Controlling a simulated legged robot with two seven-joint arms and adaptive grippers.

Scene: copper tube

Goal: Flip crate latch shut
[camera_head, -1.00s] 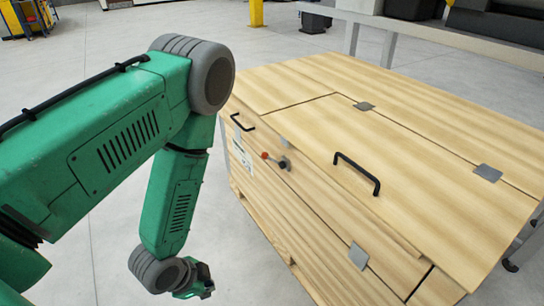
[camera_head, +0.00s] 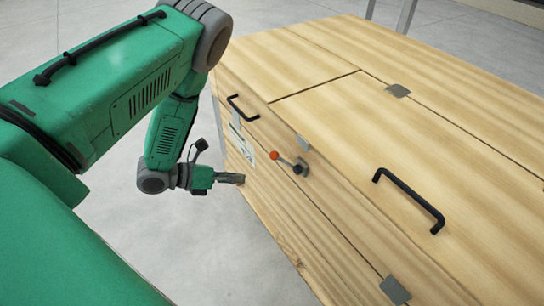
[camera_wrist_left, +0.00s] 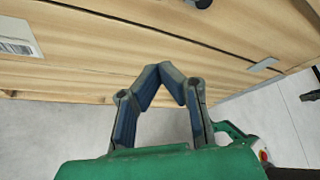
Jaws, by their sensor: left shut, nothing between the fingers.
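The wooden crate (camera_head: 330,105) stands on the right in the head view, its hinged lid lying flat and shut. The latch (camera_head: 289,163) is on the crate's front face, a dark pivot with a lever ending in a red knob that points left. In the left wrist view the latch's dark part (camera_wrist_left: 201,3) is cut off at the top edge. My left gripper (camera_head: 241,179) is beside the front face, left of and slightly below the red knob, apart from it. In the left wrist view its fingers (camera_wrist_left: 171,69) meet at the tips, empty. My right gripper is out of view.
A black handle (camera_head: 410,200) rises from the lid, and another black handle (camera_head: 242,107) is on the crate's front side. Grey metal plates (camera_head: 395,289) lie along the lid's edges. Bare concrete floor (camera_head: 110,218) is free left of the crate.

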